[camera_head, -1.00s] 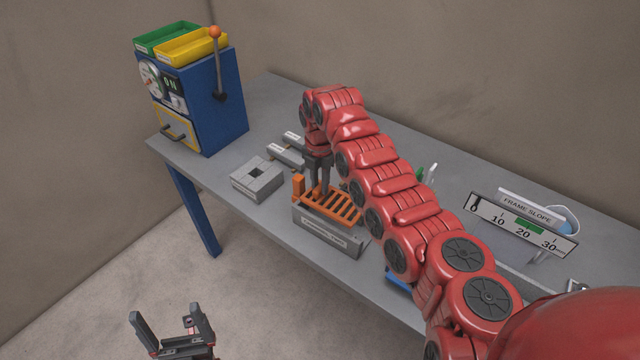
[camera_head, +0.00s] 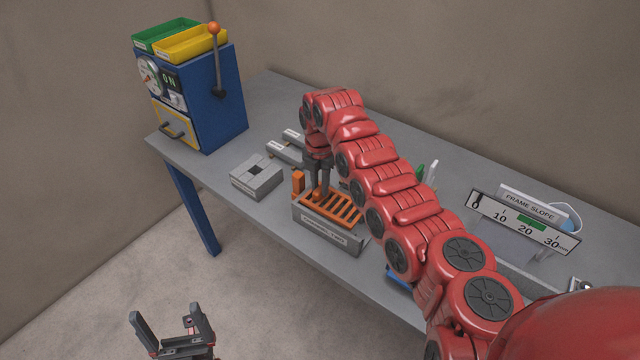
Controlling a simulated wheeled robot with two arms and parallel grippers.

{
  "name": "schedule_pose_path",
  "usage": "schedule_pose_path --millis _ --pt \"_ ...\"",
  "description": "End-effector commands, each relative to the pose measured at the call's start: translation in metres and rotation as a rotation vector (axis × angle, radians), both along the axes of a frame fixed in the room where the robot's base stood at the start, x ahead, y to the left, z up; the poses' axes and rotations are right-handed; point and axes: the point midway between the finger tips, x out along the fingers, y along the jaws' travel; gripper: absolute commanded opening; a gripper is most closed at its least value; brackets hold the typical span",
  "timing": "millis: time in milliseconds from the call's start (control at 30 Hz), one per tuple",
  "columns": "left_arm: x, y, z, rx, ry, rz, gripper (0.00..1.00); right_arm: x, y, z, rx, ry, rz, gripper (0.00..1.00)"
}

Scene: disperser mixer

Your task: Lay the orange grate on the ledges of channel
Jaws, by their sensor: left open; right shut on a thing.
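The orange grate (camera_head: 338,207) lies level at the top of the grey channel (camera_head: 328,238), with its bars over the opening. Whether its edges bear fully on the ledges is too small to tell. An upright orange block (camera_head: 298,182) stands at the grate's left end. My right gripper (camera_head: 320,193) points down at the left part of the grate and is shut on it; its fingertips are partly hard to make out. My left gripper (camera_head: 172,325) is open and empty, low in front of the table, far from the channel.
A grey block with a square hole (camera_head: 257,178) and grey bars (camera_head: 286,150) lie left of the channel. A blue machine with a lever (camera_head: 205,100) stands at the left end. A frame slope scale (camera_head: 523,222) stands at the right. My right arm hides the table's middle.

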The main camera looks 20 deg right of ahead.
Motion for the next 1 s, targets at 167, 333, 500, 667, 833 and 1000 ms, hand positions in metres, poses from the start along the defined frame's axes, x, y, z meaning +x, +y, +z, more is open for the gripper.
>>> schedule_pose_path --millis 167,333,500,667,833,1000 --pt "0.0 0.0 -0.004 0.0 0.0 0.0 0.93 0.0 0.0 -0.005 0.0 0.0 0.0 0.0" --pt "0.0 0.0 -0.006 0.0 0.0 0.0 0.93 0.0 0.0 -0.009 -0.001 -0.001 0.0 0.0" --pt "0.0 0.0 -0.009 0.0 0.0 0.0 0.93 0.0 0.0 -0.013 0.0 -0.001 0.0 0.0" --pt "0.0 0.0 -0.012 0.0 0.0 0.0 0.93 0.0 0.0 -0.017 0.0 -0.001 0.0 0.0" --pt "0.0 0.0 -0.011 0.0 0.0 0.0 0.93 0.0 0.0 -0.016 0.0 -0.001 0.0 0.56" --pt "0.0 0.0 -0.011 0.0 0.0 0.0 0.93 0.0 0.0 -0.016 0.0 -0.001 0.0 0.62"
